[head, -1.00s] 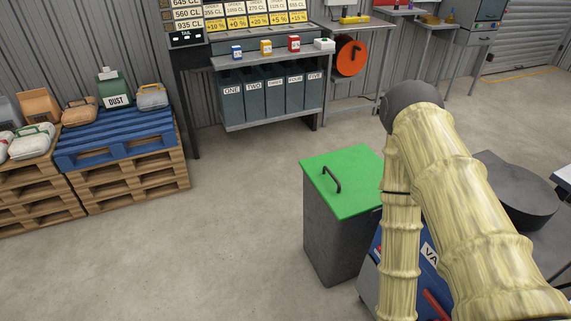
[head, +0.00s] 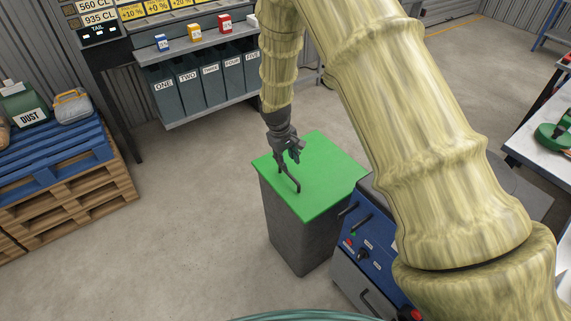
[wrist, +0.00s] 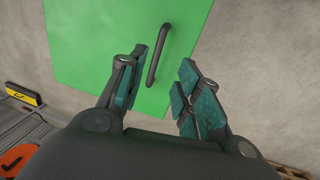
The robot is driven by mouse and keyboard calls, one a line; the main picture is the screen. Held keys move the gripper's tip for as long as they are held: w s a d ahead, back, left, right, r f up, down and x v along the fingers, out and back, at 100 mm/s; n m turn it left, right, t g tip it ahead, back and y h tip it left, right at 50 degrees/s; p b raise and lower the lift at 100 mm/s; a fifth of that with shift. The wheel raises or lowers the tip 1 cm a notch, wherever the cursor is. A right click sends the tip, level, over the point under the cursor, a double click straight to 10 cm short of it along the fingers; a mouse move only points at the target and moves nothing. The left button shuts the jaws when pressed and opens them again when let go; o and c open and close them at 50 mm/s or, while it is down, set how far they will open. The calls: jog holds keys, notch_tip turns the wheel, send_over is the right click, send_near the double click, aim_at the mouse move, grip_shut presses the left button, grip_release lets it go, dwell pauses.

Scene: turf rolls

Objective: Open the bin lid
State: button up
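The grey bin (head: 300,233) stands on the floor with its flat green lid (head: 325,175) closed on top. A dark bar handle (head: 287,178) sits on the lid towards its left edge. My gripper (head: 290,158) points down just above the lid beside the handle. In the wrist view the green lid (wrist: 100,60) fills the upper left, with the handle (wrist: 158,55) ahead of my gripper (wrist: 158,85). The teal-padded fingers are spread apart with nothing between them; the handle's lower end lies near the left finger.
A blue machine (head: 375,235) stands close to the bin's right side. A blue pallet (head: 60,150) on wooden ones holds bags at the left. A shelf with labelled dark bins (head: 205,85) is behind. Floor left of the bin is clear.

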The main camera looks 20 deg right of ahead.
aim_at(291, 176)
jog(key=shift+w+d+f+p, duration=0.25)
jog(key=shift+d+f+p, duration=0.1)
jog(key=shift+f, duration=1.25)
jog(key=shift+w+d+f+p, duration=0.2)
jog(key=shift+f+p, duration=0.2)
jog(key=shift+f, duration=1.15)
jog(key=shift+w+d+f+p, duration=0.25)
jog(key=shift+d+f+p, duration=0.1)
jog(key=shift+f, duration=1.25)
jog(key=shift+c, duration=0.4)
grip_shut()
